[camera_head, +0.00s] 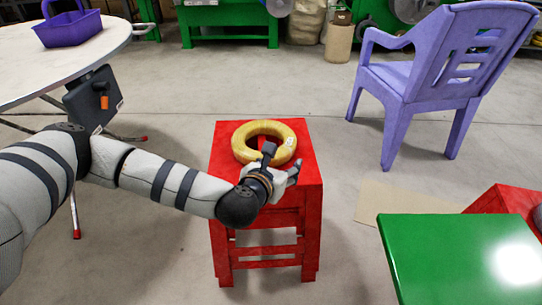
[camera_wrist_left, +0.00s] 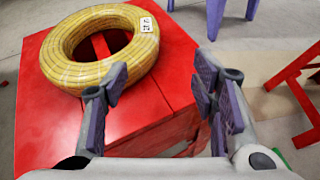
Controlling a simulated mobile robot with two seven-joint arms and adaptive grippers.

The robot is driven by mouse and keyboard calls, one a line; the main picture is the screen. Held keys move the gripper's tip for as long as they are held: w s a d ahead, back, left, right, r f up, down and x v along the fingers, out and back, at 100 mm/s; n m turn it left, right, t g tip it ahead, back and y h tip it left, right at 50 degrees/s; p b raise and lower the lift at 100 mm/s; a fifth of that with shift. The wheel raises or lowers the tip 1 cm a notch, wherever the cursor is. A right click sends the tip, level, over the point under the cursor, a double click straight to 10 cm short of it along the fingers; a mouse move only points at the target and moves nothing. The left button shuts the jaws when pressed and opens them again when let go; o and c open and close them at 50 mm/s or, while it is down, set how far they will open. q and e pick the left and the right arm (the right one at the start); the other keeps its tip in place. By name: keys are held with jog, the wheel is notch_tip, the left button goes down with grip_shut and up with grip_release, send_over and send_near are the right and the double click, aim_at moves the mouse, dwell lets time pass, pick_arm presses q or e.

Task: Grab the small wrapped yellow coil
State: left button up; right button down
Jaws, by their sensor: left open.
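The wrapped yellow coil (camera_head: 243,142) lies flat on top of a red stool (camera_head: 305,160) in the head view. In the left wrist view the coil (camera_wrist_left: 58,62) sits at the upper left, with a small white label on its right side. My left gripper (camera_head: 280,168) is at the coil's near side, over the stool's front part. In the left wrist view my left gripper (camera_wrist_left: 160,95) is open and empty, and the coil is beyond and left of its fingers. In the head view the gripper hides a small part of the coil's near edge. My right gripper is not in view.
A purple plastic chair (camera_head: 405,80) stands at the back right. A green tabletop (camera_head: 460,260) is at the front right, beside a red piece of furniture (camera_head: 500,200). A round white table (camera_head: 40,75) with a purple basket (camera_head: 70,28) is at the left. Floor around the stool is mostly clear.

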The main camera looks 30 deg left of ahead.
aim_at(287, 144)
pick_arm(q)
jog(key=a, duration=0.1)
jog(key=w, duration=0.1)
jog(key=w+a+n, duration=0.1)
jog(key=shift+w+a+r+y, duration=0.15)
jog(key=shift+a+r+y, duration=0.15)
jog(key=shift+y, duration=0.1)
jog(key=b+x, duration=0.2)
jog(key=x, duration=0.8)
jog(key=shift+w+d+f, duration=0.15)
grip_shut()
